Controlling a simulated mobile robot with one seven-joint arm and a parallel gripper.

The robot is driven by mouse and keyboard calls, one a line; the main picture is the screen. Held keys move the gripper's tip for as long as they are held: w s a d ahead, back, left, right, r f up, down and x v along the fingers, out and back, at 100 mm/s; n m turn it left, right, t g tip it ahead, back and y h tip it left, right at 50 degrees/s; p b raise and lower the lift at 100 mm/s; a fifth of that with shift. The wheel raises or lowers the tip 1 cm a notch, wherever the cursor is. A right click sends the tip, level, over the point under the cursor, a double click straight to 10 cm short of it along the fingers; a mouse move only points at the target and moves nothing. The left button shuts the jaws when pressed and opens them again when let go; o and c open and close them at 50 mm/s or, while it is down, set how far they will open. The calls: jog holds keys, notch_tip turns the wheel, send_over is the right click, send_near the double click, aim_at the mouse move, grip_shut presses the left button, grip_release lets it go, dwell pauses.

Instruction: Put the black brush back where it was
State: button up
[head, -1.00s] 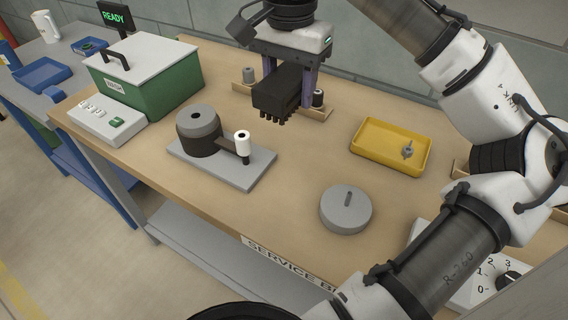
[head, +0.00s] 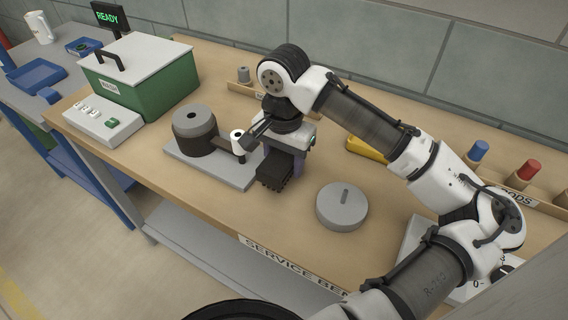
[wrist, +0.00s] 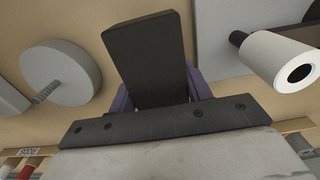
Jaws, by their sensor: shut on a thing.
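My gripper (head: 287,162) is shut on the black brush (head: 273,175), a dark block with short bristles below. It hangs over the bench between the grey fixture plate and the grey round disc. In the wrist view the brush (wrist: 146,62) sits between the purple fingers. The wooden holder rack (head: 236,86) at the back carries a grey knobbed piece (head: 243,75); my arm hides the rack's right part.
A fixture plate (head: 190,160) with a grey cylinder (head: 194,130) and white roller (head: 238,140) stands close left. A grey disc (head: 342,206) lies right. The yellow tray (head: 366,149) is mostly hidden. A green box (head: 155,85) stands back left.

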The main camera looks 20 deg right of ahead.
aim_at(284, 153)
jog(key=shift+f, duration=0.95)
jog(key=shift+f, duration=0.15)
jog(key=o, duration=0.7)
jog(key=shift+c, duration=0.2)
jog(key=shift+r, duration=0.2)
notch_tip(284, 153, up, 12)
